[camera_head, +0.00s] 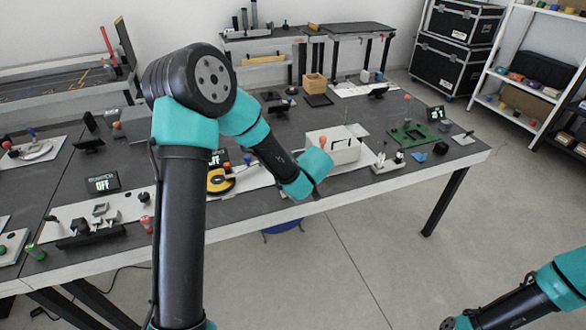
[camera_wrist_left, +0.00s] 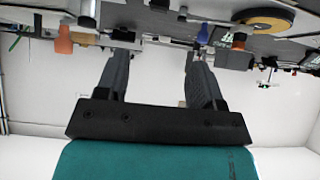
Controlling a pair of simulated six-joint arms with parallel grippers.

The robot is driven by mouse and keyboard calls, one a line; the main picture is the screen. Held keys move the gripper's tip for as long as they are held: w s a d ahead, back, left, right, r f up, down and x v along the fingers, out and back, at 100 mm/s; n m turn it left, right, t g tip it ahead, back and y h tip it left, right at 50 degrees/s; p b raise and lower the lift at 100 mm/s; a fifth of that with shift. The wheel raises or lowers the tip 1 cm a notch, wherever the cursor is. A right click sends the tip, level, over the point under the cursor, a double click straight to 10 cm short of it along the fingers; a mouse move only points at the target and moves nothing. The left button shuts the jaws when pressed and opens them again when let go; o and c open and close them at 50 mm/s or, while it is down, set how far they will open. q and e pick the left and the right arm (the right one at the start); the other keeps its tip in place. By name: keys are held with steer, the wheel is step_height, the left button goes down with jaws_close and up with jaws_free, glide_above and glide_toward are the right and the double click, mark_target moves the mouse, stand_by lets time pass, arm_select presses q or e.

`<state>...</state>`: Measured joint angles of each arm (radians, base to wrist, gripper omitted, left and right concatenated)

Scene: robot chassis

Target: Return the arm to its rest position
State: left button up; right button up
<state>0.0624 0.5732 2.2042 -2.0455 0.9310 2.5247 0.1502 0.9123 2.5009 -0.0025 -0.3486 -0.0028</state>
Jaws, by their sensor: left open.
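My left arm (camera_head: 183,230) rises from the bottom of the head view, bends at a high elbow and reaches right over the workbench (camera_head: 240,230). Its wrist (camera_head: 315,165) is near the bench's front edge, in front of a white box (camera_head: 340,145). The left gripper's fingers are not clear in the head view. In the left wrist view the left gripper (camera_wrist_left: 160,58) is open, with two dark parallel fingers and nothing held between them. My right arm (camera_head: 510,305) shows only in part at the bottom right; its gripper is not in view.
The workbench carries a yellow round device (camera_head: 221,180), a green board (camera_head: 413,135), a display reading OFF (camera_head: 103,183) and small coloured knobs. In the wrist view the bench appears upside down along the top. Open floor (camera_head: 390,240) lies in front. Shelves (camera_head: 530,80) stand at right.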

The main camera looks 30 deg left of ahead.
arm_select(q)
steer(key=shift+s+d+r, duration=0.25)
steer(key=shift+r, duration=0.05)
steer(key=s+d+f+m+g+h, duration=0.2)
steer(key=s+d+f+h, duration=0.1)
steer(key=s+f, duration=0.5)
steer(key=s+d+f+m+g+h, duration=0.2)
steer(key=s+d+f+m+h, duration=0.1)
steer(key=s+f, duration=0.6)
steer(key=s+d+f+m+g+h, duration=0.1)
steer(key=s+d+f+h, duration=0.3)
steer(key=s+f, duration=0.5)
steer(key=shift+s+m+g+h, duration=0.4)
steer(key=shift+s+m+h, duration=0.1)
steer(key=shift+m, duration=0.3)
steer(key=shift+f, duration=0.1)
